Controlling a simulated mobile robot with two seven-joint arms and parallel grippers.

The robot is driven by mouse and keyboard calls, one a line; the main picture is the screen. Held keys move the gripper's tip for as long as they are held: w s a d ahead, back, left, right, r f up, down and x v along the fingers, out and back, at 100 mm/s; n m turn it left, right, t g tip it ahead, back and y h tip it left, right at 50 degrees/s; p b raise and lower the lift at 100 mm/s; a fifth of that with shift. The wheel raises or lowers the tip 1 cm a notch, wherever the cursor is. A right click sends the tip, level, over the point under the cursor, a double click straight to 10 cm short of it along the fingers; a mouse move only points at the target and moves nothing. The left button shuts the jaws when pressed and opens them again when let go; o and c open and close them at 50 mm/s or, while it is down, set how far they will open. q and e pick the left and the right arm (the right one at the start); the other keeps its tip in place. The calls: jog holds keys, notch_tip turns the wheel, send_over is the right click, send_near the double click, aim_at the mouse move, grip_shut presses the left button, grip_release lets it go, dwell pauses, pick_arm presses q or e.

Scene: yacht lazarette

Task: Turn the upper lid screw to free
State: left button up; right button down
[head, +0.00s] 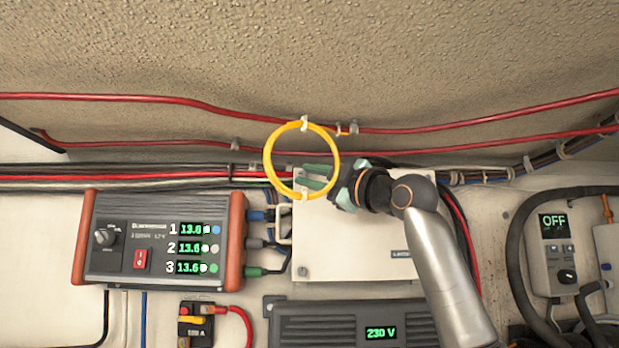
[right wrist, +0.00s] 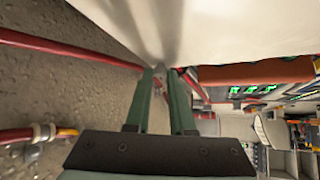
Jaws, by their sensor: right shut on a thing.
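The white box (head: 345,250) is on the wall right of the charger. Its pale face also fills the top of the right wrist view (right wrist: 225,35). My right gripper (head: 304,175) is at the box's upper left corner, its green fingers pointing left. In the right wrist view the two fingers (right wrist: 160,74) lie nearly parallel with a narrow gap, their tips close to the pale surface. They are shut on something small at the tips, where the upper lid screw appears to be. The screw itself is mostly hidden by the fingers. My left gripper is not in view.
A yellow cable loop (head: 267,160) hangs around the fingertip area. Red cables (head: 430,125) run above. The charger (head: 155,240) stands left, with plugs beside the box. A 230 V unit (head: 310,328) lies below. A panel reading OFF (head: 553,255) and a black hose are at right.

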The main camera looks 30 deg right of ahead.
jog(key=shift+r+n+g, duration=0.25)
jog(key=shift+n+g, duration=0.55)
jog(key=shift+n, duration=0.5)
jog(key=shift+d+g+y, duration=0.1)
jog(key=shift+g+y, duration=0.2)
jog(key=c, duration=0.8)
grip_release()
jog(key=shift+o, duration=0.2)
jog(key=shift+s+f, duration=0.1)
